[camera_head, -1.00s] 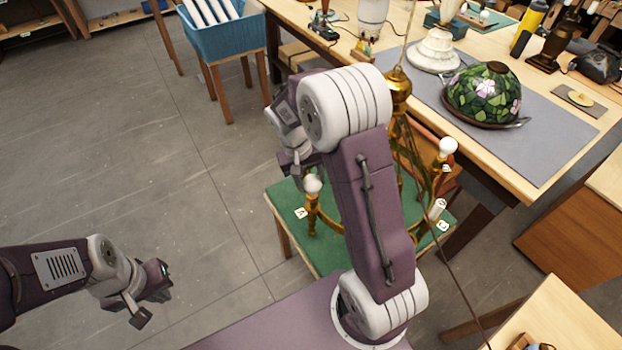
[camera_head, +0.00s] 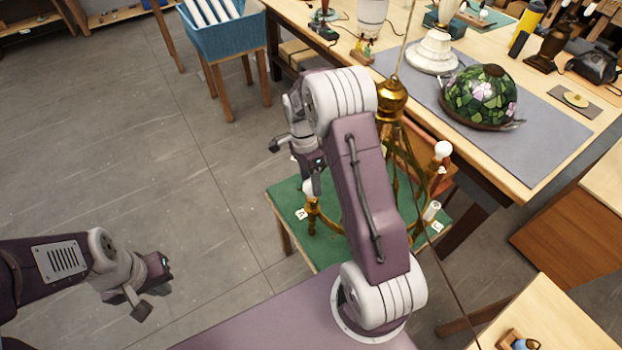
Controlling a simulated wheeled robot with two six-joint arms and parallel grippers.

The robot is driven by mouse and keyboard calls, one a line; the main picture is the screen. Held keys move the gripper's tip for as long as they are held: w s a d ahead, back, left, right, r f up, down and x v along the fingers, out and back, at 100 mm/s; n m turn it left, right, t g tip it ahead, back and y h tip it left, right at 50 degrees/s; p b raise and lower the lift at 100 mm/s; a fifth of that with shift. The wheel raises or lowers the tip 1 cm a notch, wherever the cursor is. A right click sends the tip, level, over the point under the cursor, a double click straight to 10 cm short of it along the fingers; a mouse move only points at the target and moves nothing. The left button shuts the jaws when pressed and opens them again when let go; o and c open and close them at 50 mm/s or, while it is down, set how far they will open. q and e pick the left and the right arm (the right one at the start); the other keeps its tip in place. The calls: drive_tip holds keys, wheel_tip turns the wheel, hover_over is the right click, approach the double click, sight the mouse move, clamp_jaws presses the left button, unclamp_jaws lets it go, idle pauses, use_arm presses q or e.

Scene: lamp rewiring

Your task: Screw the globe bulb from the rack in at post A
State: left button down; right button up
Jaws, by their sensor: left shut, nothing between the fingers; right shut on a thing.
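The brass chandelier (camera_head: 392,98) stands on a green-topped stool or small table (camera_head: 283,197). A white globe bulb (camera_head: 308,188) sits at the top of the front-left brass post (camera_head: 312,211), beside a small tag (camera_head: 301,214) that seems to read A. My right gripper (camera_head: 312,178) is over this post, pointing down and shut on the bulb, which it partly hides. How deep the bulb sits in the socket cannot be seen. My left gripper (camera_head: 152,298) is shut and empty above the floor, far to the left. I cannot make out the rack.
Another white bulb (camera_head: 443,149) stands on a right-hand post. A white socket (camera_head: 432,211) is nearer, by a second tag (camera_head: 437,227). The workbench holds a stained-glass shade (camera_head: 480,97) on a grey mat (camera_head: 545,150). My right arm covers the chandelier's middle. The left floor is clear.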

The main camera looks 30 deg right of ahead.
drive_tip(key=shift+s, duration=0.1)
drive_tip(key=m+p, duration=0.1)
drive_tip(key=m, duration=0.1)
drive_tip(key=m+y+p, duration=0.1)
drive_tip(key=m, duration=0.2)
drive_tip(key=shift+s+d+r, duration=0.1)
drive_tip(key=shift+r, duration=0.1)
drive_tip(key=shift+f+m+y+p, duration=0.1)
drive_tip(key=shift+m+y+p, duration=0.25)
drive_tip(key=shift+m, duration=0.65)
drive_tip(key=shift+f+m, duration=0.15)
drive_tip(key=shift+m, duration=0.35)
drive_tip(key=o, duration=1.5)
